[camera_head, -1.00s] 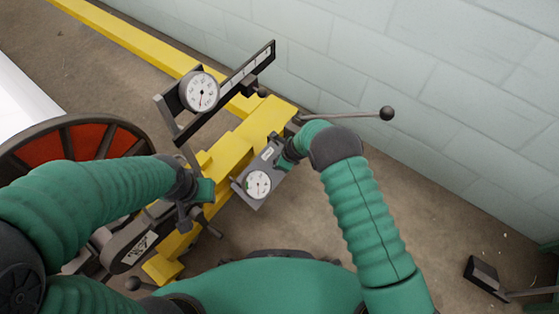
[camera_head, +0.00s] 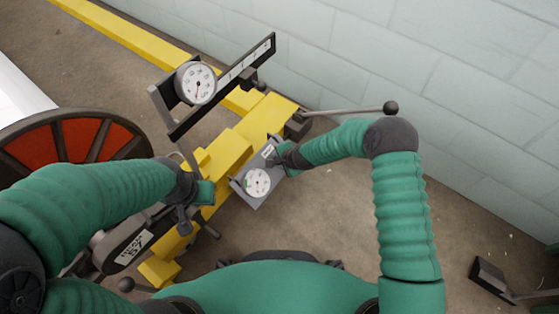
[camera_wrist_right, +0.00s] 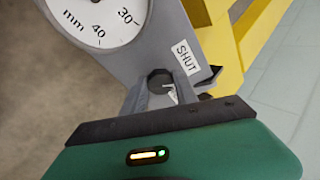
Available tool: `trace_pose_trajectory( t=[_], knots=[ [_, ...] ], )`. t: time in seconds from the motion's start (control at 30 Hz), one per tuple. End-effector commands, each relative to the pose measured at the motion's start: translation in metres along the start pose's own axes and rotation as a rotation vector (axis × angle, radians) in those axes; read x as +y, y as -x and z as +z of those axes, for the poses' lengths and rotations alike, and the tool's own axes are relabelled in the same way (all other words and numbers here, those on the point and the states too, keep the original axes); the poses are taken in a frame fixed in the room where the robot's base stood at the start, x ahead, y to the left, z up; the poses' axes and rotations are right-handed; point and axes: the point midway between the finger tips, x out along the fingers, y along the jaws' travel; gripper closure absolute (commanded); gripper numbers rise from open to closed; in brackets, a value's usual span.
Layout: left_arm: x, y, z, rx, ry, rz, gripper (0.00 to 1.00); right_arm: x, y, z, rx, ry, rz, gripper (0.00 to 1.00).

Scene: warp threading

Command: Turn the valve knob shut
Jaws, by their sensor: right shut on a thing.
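The valve knob (camera_wrist_right: 160,82) is a small dark knob on a grey panel (camera_wrist_right: 205,25) beside a white SHUT label (camera_wrist_right: 186,57). My right gripper (camera_wrist_right: 163,98) is shut on the knob, with a grey finger on each side of it in the right wrist view. In the head view my right gripper (camera_head: 281,157) is at the upper right of the grey panel and hides the knob. A white gauge (camera_head: 257,182) is on the same panel. My left gripper (camera_head: 198,207) is beside the yellow frame at the left; its fingers are too unclear to read.
The yellow frame (camera_head: 225,155) carries a second dial (camera_head: 196,83) on a black graduated bar (camera_head: 240,75). A lever with a ball end (camera_head: 390,108) extends right above my right forearm. A red and black wheel (camera_head: 75,140) stands left. The block wall (camera_head: 430,60) is behind.

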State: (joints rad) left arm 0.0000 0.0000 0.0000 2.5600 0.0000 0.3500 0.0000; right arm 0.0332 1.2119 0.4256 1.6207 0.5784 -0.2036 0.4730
Motion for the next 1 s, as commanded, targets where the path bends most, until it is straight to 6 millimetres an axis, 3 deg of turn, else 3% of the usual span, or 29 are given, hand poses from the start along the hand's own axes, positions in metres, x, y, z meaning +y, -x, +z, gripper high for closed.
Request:
trace_pose_trajectory(
  t=[0.5, 1.0],
  knots=[
    [0.0000, -0.0001, 0.0000, 0.000, 0.000, 0.000, 0.64, 0.0035, 0.0000, -0.0010, 0.000, 0.415, -0.087, 1.00],
    [0.0000, 0.0008, -0.0002, 0.000, 0.000, 0.000, 0.64, 0.0047, -0.0004, -0.0014, -0.001, 0.558, -0.116, 1.00]
  ],
)
